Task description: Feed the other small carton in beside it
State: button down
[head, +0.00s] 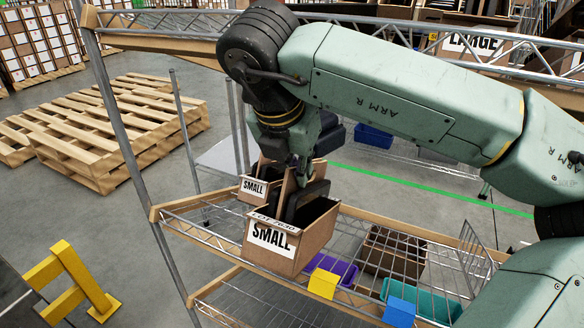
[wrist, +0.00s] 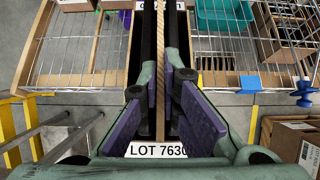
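A small cardboard carton (head: 314,240) with a SMALL label hangs at the shelf's front edge in the head view, dark inside. Its tan middle divider (wrist: 160,75) runs up the wrist view. My gripper (head: 302,178) reaches down into this carton. Its purple-padded fingers (wrist: 160,100) stand on either side of the divider and look closed on it, though contact at the tips is hard to see. A second SMALL carton (head: 254,187) stands just behind and to the left, partly hidden by the first carton and my gripper. Whether the two touch is unclear.
The wire shelf (head: 205,214) has a wooden front edge and a metal post (head: 128,150) at left. Right of the cartons are a purple bin (head: 345,270), a brown carton (head: 390,255) and a teal bin (head: 440,300). Yellow (head: 323,284) and blue (head: 399,312) tags sit along the front.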

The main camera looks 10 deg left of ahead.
aim_at(321, 178)
jog(key=shift+w+d+f+p, duration=0.4)
jog(key=shift+w+d+f, duration=0.55)
jog(key=shift+w, duration=1.25)
jog(key=shift+w+d+f+p, duration=0.45)
jog(key=shift+w+f, duration=0.9)
jog(key=shift+w, duration=0.85)
jog(key=shift+w+d+f+p, duration=0.3)
jog(key=shift+w+d+f, duration=0.65)
jog(key=shift+w, duration=1.25)
jog(key=shift+w+a+f, duration=0.15)
jog(key=shift+f, duration=0.3)
jog(key=shift+s+a+f+b, duration=0.15)
jog(key=shift+s+f+b, duration=0.3)
jog(key=shift+f+b, duration=0.65)
jog(key=shift+s+a+f+b, duration=0.15)
jog(key=shift+s+f+b, duration=0.35)
jog(key=shift+b, duration=0.95)
jog(key=shift+f+b, duration=0.3)
jog(key=shift+b, duration=0.1)
